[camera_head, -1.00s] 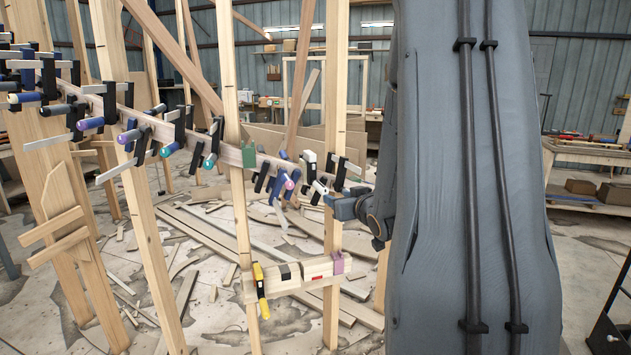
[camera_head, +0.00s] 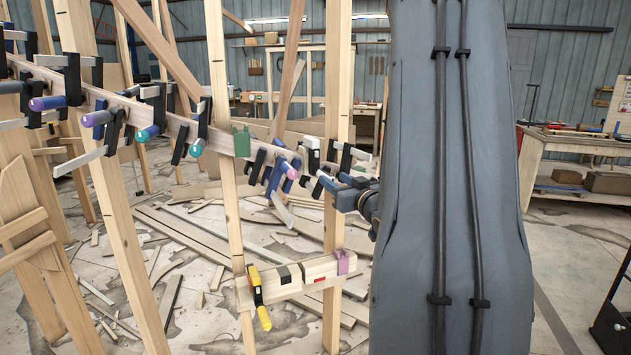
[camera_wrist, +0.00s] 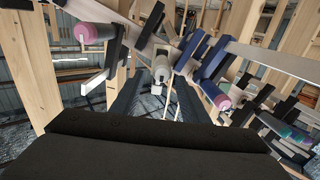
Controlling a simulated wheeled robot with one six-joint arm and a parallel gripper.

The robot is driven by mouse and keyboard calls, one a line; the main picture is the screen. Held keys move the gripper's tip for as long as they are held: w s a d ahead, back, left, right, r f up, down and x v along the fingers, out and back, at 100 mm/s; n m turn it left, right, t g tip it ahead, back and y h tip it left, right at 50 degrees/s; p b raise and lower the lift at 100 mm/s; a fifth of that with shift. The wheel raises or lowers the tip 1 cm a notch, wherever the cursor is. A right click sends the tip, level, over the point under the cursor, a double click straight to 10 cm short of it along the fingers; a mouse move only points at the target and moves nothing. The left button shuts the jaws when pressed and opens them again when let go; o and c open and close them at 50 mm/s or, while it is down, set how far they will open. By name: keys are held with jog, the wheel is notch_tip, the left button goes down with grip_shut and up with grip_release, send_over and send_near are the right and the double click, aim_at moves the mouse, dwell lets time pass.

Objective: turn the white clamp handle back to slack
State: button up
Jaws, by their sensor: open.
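The white clamp handle (camera_wrist: 161,68) points toward the camera in the wrist view, near the far ends of my open gripper's two dark fingers (camera_wrist: 156,88). It appears between the fingertips, with no clear contact. In the head view my gripper (camera_head: 330,183) is at the right end of the row of clamps, close to the white-topped clamp (camera_head: 312,143). The handle is mostly hidden there by my gripper and neighbouring clamps.
A blue clamp with a pink-ended handle (camera_wrist: 215,95) is close on the right in the wrist view; another pink-ended handle (camera_wrist: 68,33) is at left. Wooden posts (camera_head: 222,150) stand around the curved stringer (camera_head: 178,126). A lower board (camera_head: 290,282) carries a yellow clamp (camera_head: 258,297).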

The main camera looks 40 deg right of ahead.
jog(key=shift+f+p+x, duration=0.25)
jog(key=shift+p+x, duration=0.05)
jog(key=shift+x, duration=1.9)
jog(key=shift+f+p+x, duration=0.2)
jog(key=shift+p+x, duration=0.05)
jog(key=shift+x, duration=1.95)
jog(key=shift+a, duration=0.15)
grip_shut()
